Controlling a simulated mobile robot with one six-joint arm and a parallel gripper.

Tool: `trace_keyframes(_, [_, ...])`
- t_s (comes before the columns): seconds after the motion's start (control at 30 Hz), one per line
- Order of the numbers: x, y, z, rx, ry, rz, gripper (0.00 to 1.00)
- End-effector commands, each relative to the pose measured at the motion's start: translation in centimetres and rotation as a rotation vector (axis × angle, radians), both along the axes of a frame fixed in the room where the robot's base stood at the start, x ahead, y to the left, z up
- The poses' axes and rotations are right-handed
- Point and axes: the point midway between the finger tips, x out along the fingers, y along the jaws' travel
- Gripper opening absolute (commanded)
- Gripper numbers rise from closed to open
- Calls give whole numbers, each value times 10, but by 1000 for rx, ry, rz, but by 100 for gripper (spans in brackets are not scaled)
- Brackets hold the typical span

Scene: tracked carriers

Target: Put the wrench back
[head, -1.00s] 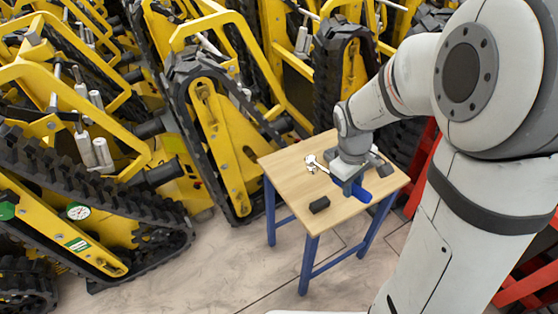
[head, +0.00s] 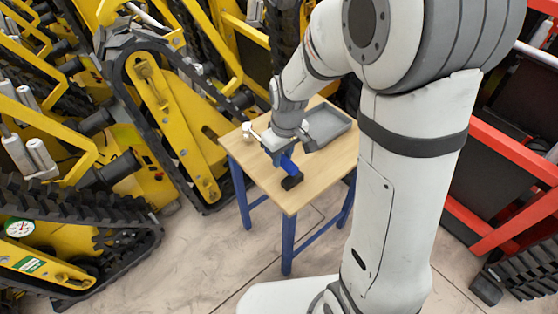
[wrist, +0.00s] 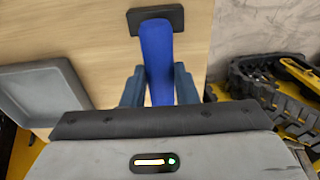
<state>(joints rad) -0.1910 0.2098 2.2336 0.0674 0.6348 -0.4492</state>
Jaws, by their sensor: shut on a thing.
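The wrench has a blue handle (head: 287,163) and a silver head (head: 248,129). My gripper (head: 282,152) is shut on the handle, above the wooden table (head: 250,168). The silver head points toward the table's left edge. In the wrist view the blue handle (wrist: 156,52) runs between my two fingers (wrist: 158,86), its end overlapping a dark block (wrist: 170,14). The silver head is hidden there. I cannot tell how far the wrench is above the tabletop.
A shallow grey tray (head: 339,131) lies on the table behind and right of my gripper; it looks empty. The dark block (head: 292,182) lies near the front corner. Yellow tracked carriers (head: 165,120) crowd the left, and a red frame (head: 505,140) stands at right.

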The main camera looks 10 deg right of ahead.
Motion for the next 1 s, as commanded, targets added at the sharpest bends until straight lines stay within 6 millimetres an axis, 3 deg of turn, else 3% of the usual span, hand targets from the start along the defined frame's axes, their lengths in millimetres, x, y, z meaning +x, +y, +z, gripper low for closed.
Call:
trace_keyframes(0.07, [0,0,-14,0,1,0,0])
trace_keyframes(0.27, [0,0,-15,0,0,0,0])
trace_keyframes(0.3, [-1,0,-16,0,2,0,27])
trace_keyframes(0.57, [-1,0,-15,-1,2,1,48])
trace_keyframes(0.83, [0,1,-13,0,0,2,48])
trace_keyframes(1.0, [-1,0,10,0,-4,2,48])
